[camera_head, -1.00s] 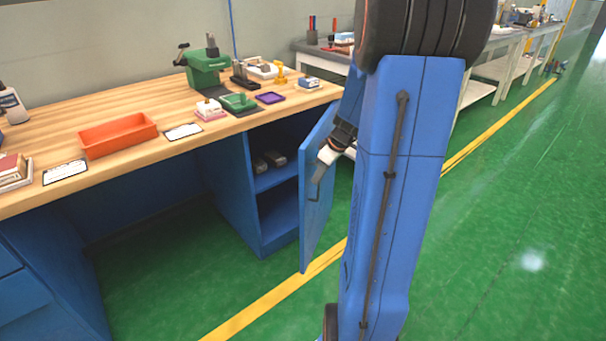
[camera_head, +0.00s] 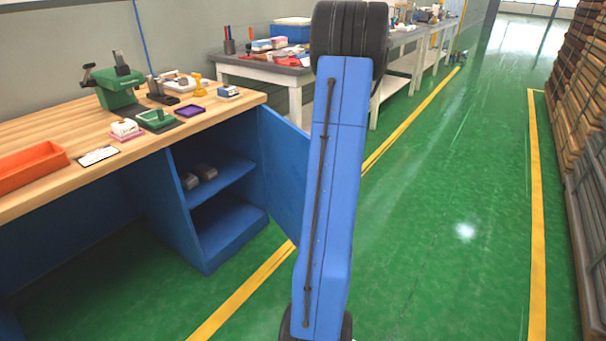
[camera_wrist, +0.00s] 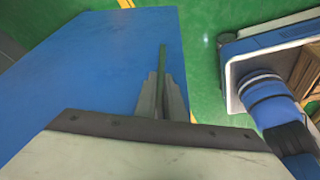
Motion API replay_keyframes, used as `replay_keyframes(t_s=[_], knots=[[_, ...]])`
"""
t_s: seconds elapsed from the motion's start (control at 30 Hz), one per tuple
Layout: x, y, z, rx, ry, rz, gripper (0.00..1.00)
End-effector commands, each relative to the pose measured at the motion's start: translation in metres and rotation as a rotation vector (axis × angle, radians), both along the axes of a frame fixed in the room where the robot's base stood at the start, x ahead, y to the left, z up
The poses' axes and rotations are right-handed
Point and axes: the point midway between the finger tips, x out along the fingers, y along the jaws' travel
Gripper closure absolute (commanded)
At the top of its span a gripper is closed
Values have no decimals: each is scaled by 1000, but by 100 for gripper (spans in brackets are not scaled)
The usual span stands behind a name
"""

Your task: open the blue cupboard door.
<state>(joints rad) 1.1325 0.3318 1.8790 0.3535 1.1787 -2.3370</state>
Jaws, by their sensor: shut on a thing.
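The blue cupboard door (camera_head: 284,168) stands wide open at the right end of the wooden workbench, its outer part hidden behind my blue arm. The cupboard (camera_head: 226,231) shows its inside, with a shelf holding a few dark grey items (camera_head: 199,177). In the wrist view the blue door panel (camera_wrist: 95,65) fills the left. My gripper (camera_wrist: 162,85) is shut on the thin door handle (camera_wrist: 162,56), which stands upright between the fingers. In the head view my gripper is hidden behind my arm.
The workbench top (camera_head: 75,119) carries a green vise (camera_head: 117,88), an orange tray (camera_head: 28,166) and small items. A grey table (camera_head: 262,70) stands behind. Open green floor (camera_head: 440,230) lies to the right, before stacked shelving (camera_head: 585,120).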

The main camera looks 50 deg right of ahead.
Motion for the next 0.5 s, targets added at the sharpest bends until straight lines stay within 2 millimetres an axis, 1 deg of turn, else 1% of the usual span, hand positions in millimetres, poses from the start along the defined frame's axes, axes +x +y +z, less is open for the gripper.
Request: replay_keyframes(t_s=[0.03,0.13,0.2,0.4,0.5], knots=[[-4,-17,-1,0,2,30,100],[-9,-46,-1,0,2,102,100],[-12,-66,-1,1,1,106,100],[-14,-119,-2,0,2,105,100],[-12,-141,-2,-1,3,105,100]])
